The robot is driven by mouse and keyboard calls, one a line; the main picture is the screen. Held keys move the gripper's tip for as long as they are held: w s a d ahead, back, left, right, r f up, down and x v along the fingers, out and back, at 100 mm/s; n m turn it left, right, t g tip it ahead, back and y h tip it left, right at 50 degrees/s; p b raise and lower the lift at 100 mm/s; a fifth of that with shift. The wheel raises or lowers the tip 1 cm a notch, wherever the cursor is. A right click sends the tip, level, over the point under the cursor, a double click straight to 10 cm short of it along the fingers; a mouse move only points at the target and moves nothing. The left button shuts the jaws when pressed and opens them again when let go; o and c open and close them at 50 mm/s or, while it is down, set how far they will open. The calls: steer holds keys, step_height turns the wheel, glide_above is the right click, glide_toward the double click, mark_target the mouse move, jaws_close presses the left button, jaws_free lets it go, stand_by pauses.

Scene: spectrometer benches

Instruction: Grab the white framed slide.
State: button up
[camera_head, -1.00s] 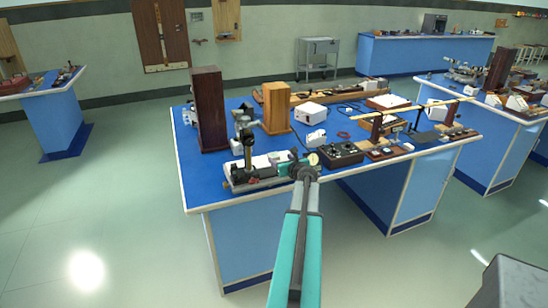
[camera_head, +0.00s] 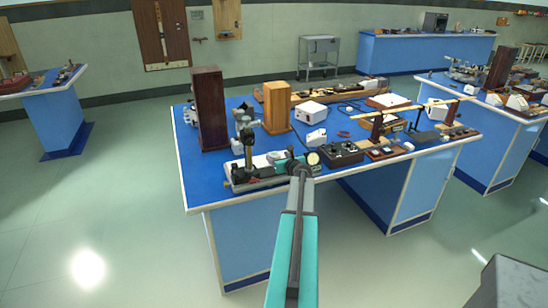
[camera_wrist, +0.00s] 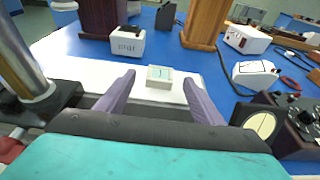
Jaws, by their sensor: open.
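The white framed slide (camera_wrist: 160,72) appears in the wrist view as a small pale block with a greenish face. It rests on a white base plate (camera_wrist: 75,66) on the blue bench top. My gripper (camera_wrist: 158,84) is open, with its two purple fingers pointing toward the slide. One finger is on each side of it in the picture, with nothing held. The slide sits slightly beyond the fingertips, and I cannot tell the exact gap. In the head view my gripper is over the bench's front edge, and the slide is too small to make out.
A metal column (camera_wrist: 24,50) stands close on the left of the wrist view. A round dial (camera_wrist: 262,126) and a black control box (camera_wrist: 296,122) are close on the right. A white box (camera_wrist: 127,42) and wooden blocks stand behind the slide.

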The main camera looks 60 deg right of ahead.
mark_target(274, 154)
steer(key=shift+p+x, duration=0.75)
steer(key=shift+x, duration=1.7)
steer(key=shift+s+f, duration=0.1)
steer(key=shift+f, duration=0.1)
steer(key=c, duration=1.1)
steer(key=shift+r, duration=0.15)
steer(key=shift+c, duration=0.2)
steer(key=shift+r+b, duration=0.35)
steer(key=shift+r, duration=1.05)
steer(key=shift+c, duration=0.2)
steer(key=shift+s+a+r, duration=0.2)
steer(key=shift+s+a, duration=0.05)
steer(key=shift+a, duration=0.05)
steer(key=a+f+b+v, duration=0.1)
steer(key=v, duration=0.6)
steer(key=a+f+b+v, duration=0.1)
steer(key=b+v, duration=0.1)
steer(key=v, duration=0.6)
steer(key=shift+w+f+b, duration=0.3)
steer(key=shift+w+f, duration=0.05)
steer(key=shift+f, duration=0.1)
steer(key=shift+a, duration=0.1)
